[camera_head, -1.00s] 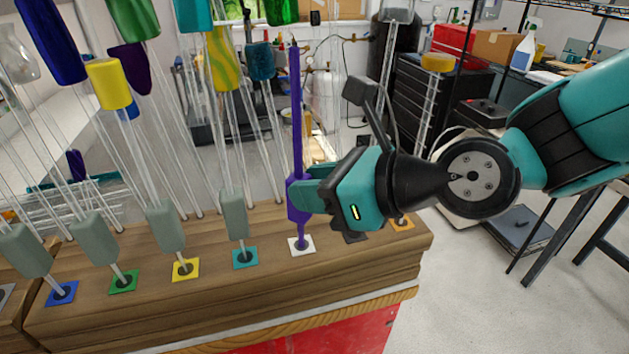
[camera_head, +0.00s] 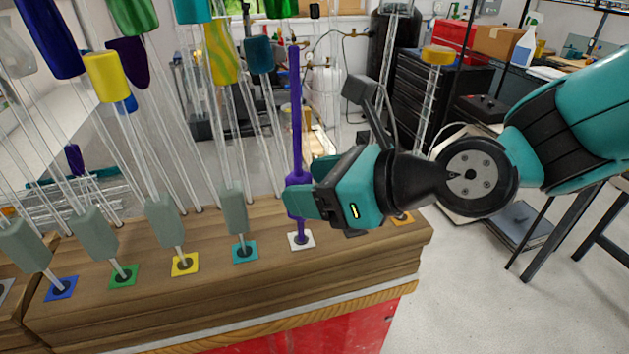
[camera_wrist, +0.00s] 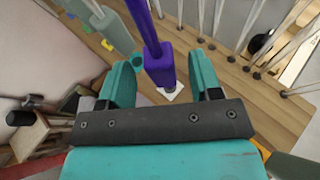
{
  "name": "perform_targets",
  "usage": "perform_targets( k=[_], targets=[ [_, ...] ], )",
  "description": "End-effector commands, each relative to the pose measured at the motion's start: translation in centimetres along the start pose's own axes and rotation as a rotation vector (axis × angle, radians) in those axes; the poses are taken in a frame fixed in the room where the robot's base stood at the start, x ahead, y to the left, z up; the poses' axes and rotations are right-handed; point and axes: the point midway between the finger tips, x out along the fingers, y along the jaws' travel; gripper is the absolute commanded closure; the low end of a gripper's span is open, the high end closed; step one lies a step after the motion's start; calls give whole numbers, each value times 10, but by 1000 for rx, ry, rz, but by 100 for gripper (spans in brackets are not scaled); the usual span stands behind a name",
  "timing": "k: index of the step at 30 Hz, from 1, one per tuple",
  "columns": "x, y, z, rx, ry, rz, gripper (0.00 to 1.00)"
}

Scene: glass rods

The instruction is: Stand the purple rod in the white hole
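The purple rod (camera_head: 297,112) stands upright, with its thicker grip block (camera_wrist: 160,68) low down. Its lower end is in the hole of the white square (camera_head: 307,240) on the wooden rack, which also shows in the wrist view (camera_wrist: 172,95). My gripper (camera_head: 308,184) is beside the grip block, partly covering it in the head view. In the wrist view its two teal fingers (camera_wrist: 162,68) are spread apart, with the purple block between or just ahead of them and gaps on both sides. How deep the rod sits is hidden.
The wooden rack (camera_head: 215,304) has blue, green, yellow and teal squares left of the white one, each with a clear rod and grey-green block. An orange square (camera_head: 402,218) lies to the right. Several taller rods with coloured tops stand behind.

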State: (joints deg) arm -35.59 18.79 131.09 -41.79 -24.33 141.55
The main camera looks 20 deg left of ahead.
Motion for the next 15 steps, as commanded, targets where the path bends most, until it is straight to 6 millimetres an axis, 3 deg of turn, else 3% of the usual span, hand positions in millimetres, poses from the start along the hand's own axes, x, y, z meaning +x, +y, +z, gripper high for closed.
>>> perform_targets(
  k=[15],
  targets=[
    [-3, 0, 0, 0, 0, -1, 41]
  ],
)
